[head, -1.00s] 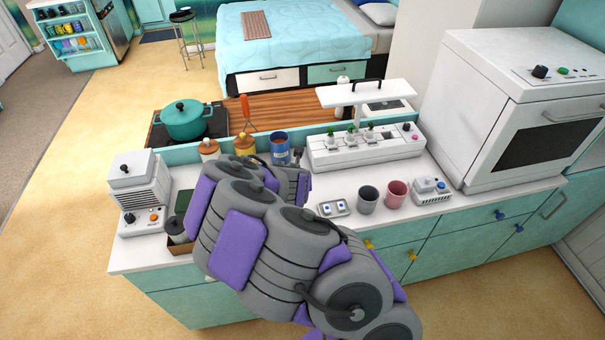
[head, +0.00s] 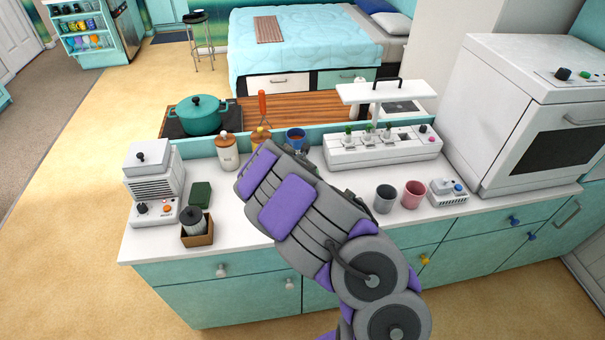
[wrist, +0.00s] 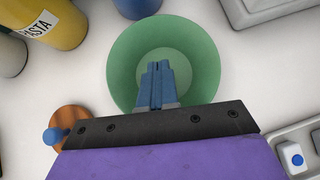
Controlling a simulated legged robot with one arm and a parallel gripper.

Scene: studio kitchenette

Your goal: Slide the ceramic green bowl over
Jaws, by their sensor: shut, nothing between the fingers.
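The green bowl (wrist: 193,70) stands upright on the white counter in the wrist view. It looks empty. My gripper (wrist: 156,66) is shut with nothing between its fingers. Its blue fingertips reach over the near side of the bowl, above its inside; I cannot tell whether they touch it. In the head view my arm hides the bowl and the gripper's fingers.
A yellow pasta canister (wrist: 58,22) and a blue container (wrist: 137,6) stand behind the bowl. A wooden item with a blue knob (wrist: 68,124) lies at near left. A grey cup (head: 385,198) and a pink cup (head: 412,194) stand to the right.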

